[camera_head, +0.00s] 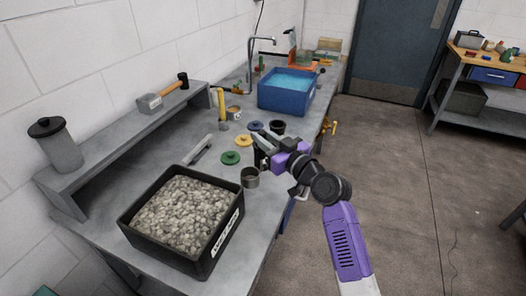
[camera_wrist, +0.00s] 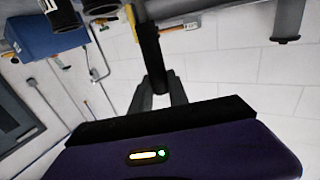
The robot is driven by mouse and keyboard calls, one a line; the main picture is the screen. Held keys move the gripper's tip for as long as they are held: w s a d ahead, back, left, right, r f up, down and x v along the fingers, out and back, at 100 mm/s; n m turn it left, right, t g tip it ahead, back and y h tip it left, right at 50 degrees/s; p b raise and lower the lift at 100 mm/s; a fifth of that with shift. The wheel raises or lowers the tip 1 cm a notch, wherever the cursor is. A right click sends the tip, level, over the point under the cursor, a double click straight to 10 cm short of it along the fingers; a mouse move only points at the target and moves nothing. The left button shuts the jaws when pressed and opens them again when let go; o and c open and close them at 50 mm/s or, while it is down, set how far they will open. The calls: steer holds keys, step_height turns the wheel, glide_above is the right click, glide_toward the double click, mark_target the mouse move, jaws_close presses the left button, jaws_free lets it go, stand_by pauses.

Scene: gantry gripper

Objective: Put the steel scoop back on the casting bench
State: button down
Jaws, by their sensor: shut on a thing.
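My gripper (camera_head: 262,150) is over the casting bench (camera_head: 190,120), near its front edge. It is shut on the black handle (camera_wrist: 150,50) of what looks like the steel scoop. In the wrist view the handle stands between the fingers, with a grey part (camera_wrist: 137,10) at its far end, cut off by the frame. In the head view a round steel cup (camera_head: 250,177), apparently the scoop's bowl, shows just below the gripper. I cannot tell whether it touches the bench.
A black bin of grey stones (camera_head: 183,215) stands at the front left. A blue tub (camera_head: 287,92) is behind. A shelf with a hammer (camera_head: 163,94) runs along the wall.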

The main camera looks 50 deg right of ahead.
mark_target(263, 158)
steer(key=shift+f, duration=2.45)
steer(key=shift+f+b, duration=0.15)
steer(key=shift+b, duration=0.25)
steer(key=c, duration=1.3)
jaws_free()
